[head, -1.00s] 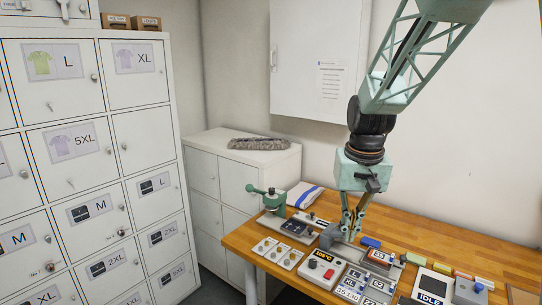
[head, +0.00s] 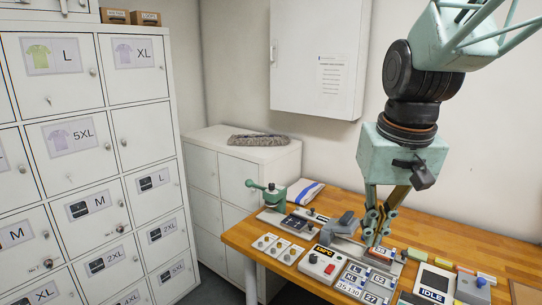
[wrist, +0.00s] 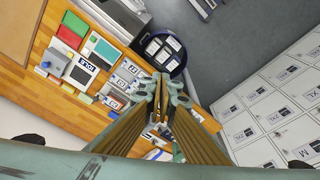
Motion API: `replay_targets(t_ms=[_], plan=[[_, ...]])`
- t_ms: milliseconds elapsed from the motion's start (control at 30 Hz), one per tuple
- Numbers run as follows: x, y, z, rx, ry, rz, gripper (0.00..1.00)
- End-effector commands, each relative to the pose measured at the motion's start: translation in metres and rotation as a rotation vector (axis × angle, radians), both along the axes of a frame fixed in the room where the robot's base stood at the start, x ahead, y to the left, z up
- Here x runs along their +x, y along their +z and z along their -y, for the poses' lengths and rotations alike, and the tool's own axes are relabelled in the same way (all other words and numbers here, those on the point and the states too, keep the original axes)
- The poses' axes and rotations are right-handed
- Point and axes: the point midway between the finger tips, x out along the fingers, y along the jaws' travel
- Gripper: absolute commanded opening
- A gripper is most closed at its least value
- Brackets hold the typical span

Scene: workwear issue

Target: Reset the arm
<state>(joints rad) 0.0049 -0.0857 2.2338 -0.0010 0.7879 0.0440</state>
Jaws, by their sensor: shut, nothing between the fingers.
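My arm hangs over the wooden workbench (head: 235,240) from the upper right in the head view. My gripper (head: 373,238) points downward with its fingers together and nothing between them. It is above the bench, over the area by the grey metal fixture (head: 343,224) and the label pieces. In the wrist view my gripper (wrist: 162,100) shows its fingers closed in the middle of the picture. Part of the bench behind the fingers is hidden.
On the bench are a control box with a red button (head: 322,264), a green hand press (head: 270,193), label tiles (head: 363,282) and a display reading IDLE (head: 433,284). White lockers (head: 90,170) stand at left. A white wall cabinet (head: 317,60) hangs behind. A round dark bin (wrist: 163,52) stands on the floor.

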Motion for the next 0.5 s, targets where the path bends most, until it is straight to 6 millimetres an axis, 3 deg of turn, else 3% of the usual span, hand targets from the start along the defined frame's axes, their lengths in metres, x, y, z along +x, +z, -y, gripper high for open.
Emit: replay_targets(t_ms=[500], plan=[[-0.083,0.015,-0.001,-0.004,0.017,0.049,0.00]])
